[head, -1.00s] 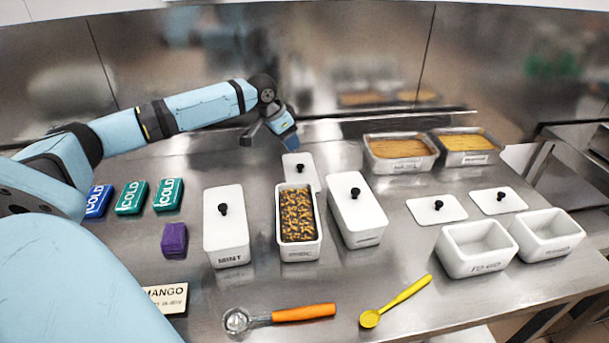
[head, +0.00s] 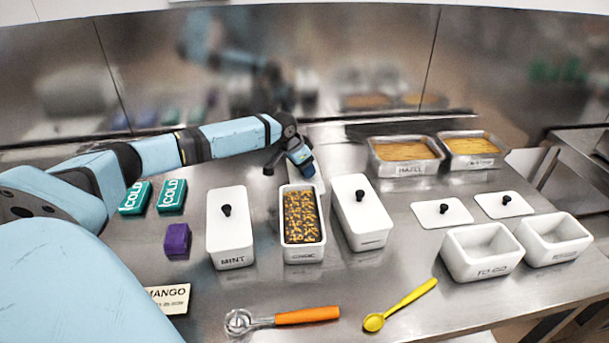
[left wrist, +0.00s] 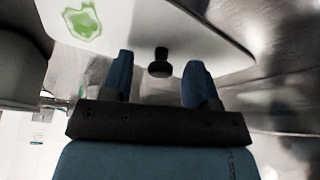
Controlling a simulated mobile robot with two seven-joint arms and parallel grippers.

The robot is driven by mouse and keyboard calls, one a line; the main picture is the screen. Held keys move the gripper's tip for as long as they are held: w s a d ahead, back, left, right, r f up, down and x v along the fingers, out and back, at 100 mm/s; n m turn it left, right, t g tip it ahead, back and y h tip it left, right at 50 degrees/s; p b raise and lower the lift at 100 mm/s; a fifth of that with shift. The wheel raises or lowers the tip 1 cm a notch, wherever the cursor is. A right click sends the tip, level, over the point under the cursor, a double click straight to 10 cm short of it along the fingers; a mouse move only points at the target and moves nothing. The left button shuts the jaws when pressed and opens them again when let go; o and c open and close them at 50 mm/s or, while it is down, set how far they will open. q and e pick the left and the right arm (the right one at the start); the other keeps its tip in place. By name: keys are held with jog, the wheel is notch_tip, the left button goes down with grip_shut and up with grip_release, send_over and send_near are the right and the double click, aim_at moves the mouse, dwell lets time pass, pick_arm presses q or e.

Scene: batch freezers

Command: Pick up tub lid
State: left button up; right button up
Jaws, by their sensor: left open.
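The loose white tub lid (head: 319,181) lies behind the open tub of dark, orange-flecked ice cream (head: 303,257), mostly hidden by my left gripper (head: 296,170). In the left wrist view the lid (left wrist: 210,28) fills the top, with a green patch at its upper left and a black knob (left wrist: 160,66). My left gripper (left wrist: 159,75) is open, and the knob appears between its two blue fingertips. Whether the fingers reach the knob's depth is unclear. My right gripper is not in view.
Lidded white tubs stand left (head: 230,238) and right (head: 361,220) of the open tub. Two metal pans (head: 404,165) are at the back right. Two flat lids (head: 441,212) and empty to-go tubs (head: 478,250) are right. An orange-handled scoop (head: 306,315) and yellow spoon (head: 401,304) lie in front.

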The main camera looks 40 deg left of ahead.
pick_arm(q)
jog(key=c, duration=1)
